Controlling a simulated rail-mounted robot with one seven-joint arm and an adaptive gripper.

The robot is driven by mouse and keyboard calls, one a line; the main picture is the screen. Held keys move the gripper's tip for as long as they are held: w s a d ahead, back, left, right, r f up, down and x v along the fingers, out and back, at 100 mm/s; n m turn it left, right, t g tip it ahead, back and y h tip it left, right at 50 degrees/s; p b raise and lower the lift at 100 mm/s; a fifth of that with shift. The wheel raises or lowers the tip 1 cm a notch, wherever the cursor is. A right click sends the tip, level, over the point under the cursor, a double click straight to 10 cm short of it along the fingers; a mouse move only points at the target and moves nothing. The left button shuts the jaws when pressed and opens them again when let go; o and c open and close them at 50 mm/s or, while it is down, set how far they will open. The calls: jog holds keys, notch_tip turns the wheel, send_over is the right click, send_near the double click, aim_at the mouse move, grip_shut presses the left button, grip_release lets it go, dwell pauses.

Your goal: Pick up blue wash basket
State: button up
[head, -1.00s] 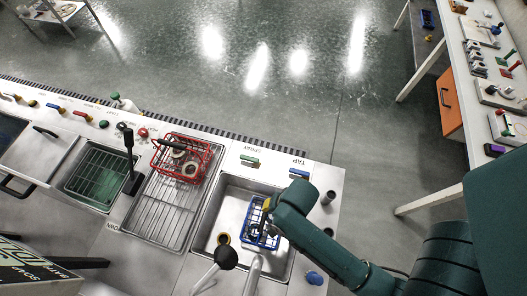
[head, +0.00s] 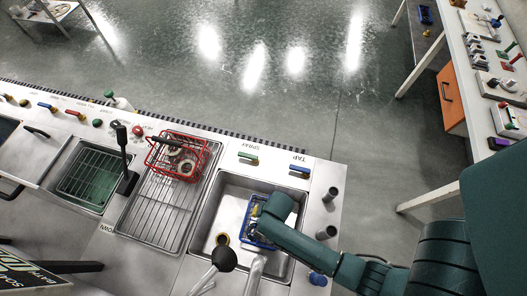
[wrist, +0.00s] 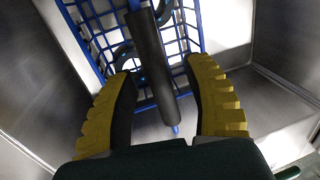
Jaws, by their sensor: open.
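The blue wash basket (head: 246,237) stands in the sink (head: 224,212), under the end of my arm, which hides part of it. In the wrist view, the blue wire basket (wrist: 82,39) fills the upper middle, with a dark handle bar (wrist: 152,70) running across it. My gripper (wrist: 160,82) is open, with one yellow finger on each side of the bar. Dark curved parts lie inside the basket. In the head view, my gripper (head: 257,210) is mostly hidden by the arm.
The sink's steel walls (wrist: 285,87) stand close around the basket. A red basket (head: 158,158) with rings sits on the rack (head: 160,215) to the left.

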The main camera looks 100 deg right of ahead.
jog(key=shift+r, duration=0.1)
grip_shut()
